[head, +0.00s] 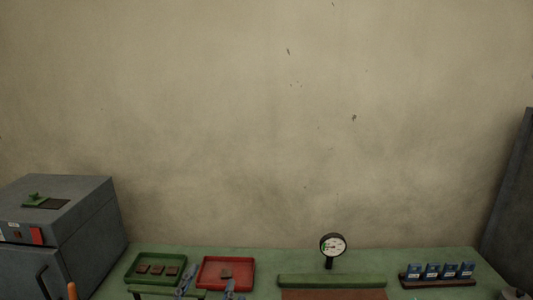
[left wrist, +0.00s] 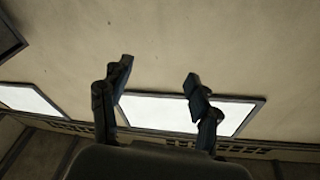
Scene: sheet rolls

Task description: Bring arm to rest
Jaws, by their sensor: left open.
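My left gripper (head: 208,284) shows at the bottom edge of the head view, in front of the red tray, with its two fingers apart. In the left wrist view my left gripper (left wrist: 158,76) is open and nothing is between its fingers. It faces a plain pale surface and bright panels, with no bench object near the fingertips. Most of the left arm is out of the head view. My right gripper is in neither view.
A green tray (head: 132,278) and a red tray (head: 248,285) hold small brown pieces. A grey cabinet (head: 85,220) stands at left. A dial gauge (head: 333,245) stands behind a green bar (head: 330,281). Blue blocks sit in a rack (head: 438,283) at right.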

